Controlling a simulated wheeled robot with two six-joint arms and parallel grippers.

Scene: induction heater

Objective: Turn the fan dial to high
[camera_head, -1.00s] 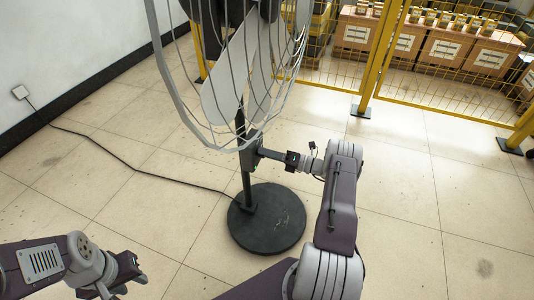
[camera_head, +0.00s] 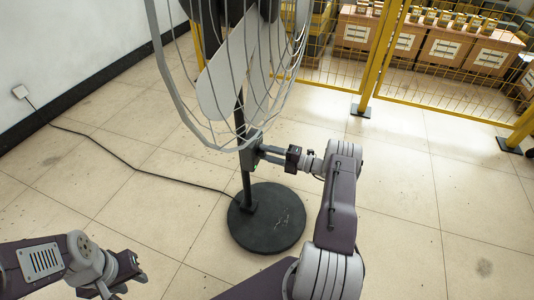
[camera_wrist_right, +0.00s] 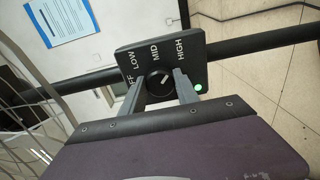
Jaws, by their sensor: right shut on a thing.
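The fan dial (camera_wrist_right: 159,79) is a dark round knob on a black panel (camera_wrist_right: 198,52) marked OFF, LOW, MID and HIGH. Its white mark slants up and right, toward the HIGH side. My right gripper (camera_wrist_right: 160,88) is shut on the dial, one finger on each side. In the head view my right gripper (camera_head: 270,154) reaches the control box (camera_head: 250,146) on the fan's pole from the right; the dial face is hidden there. My left gripper (camera_head: 106,291) hangs empty at the lower left, its opening unclear.
The fan's wire cage (camera_head: 190,110) rises above the control box, close to my right gripper. A round black base (camera_head: 266,222) stands on the tiled floor. A cable runs left to a wall socket (camera_head: 20,91). Yellow fencing (camera_head: 367,70) and boxes stand behind.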

